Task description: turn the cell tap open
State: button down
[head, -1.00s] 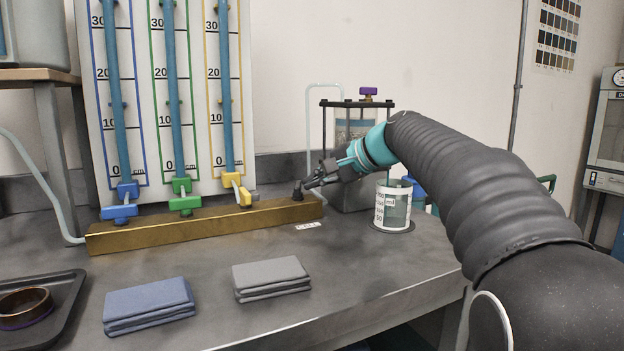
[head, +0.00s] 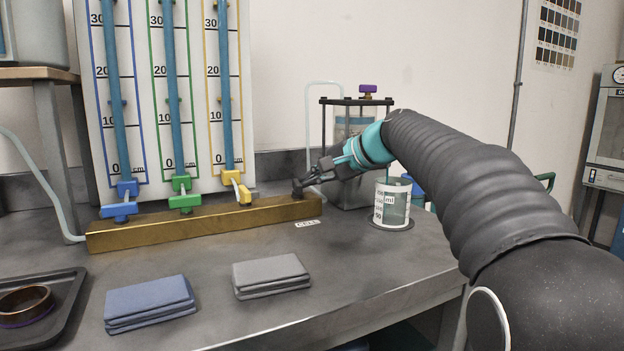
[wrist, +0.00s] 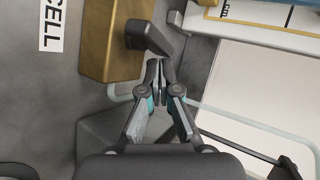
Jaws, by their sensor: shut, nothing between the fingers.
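The cell tap (wrist: 148,38) is a dark lever on the right end of the brass manifold bar (wrist: 108,40), beside the white CELL label (wrist: 51,24). In the head view the tap (head: 297,190) is small and partly covered by my fingers. My gripper (wrist: 158,66) is shut and empty. Its fingertips are right beside the lever's free end in the wrist view; I cannot tell whether they touch it. In the head view my gripper (head: 310,183) comes in from the right, at the bar's right end.
Blue (head: 120,210), green (head: 185,201) and yellow (head: 240,190) taps sit along the bar under the scaled tubes. A glass beaker (head: 392,207) stands right of my gripper, before a framed vessel (head: 352,130). Folded blue (head: 150,302) and grey (head: 270,275) cloths lie in front.

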jog(key=shift+s+a, duration=0.35)
jog(key=shift+s, duration=0.1)
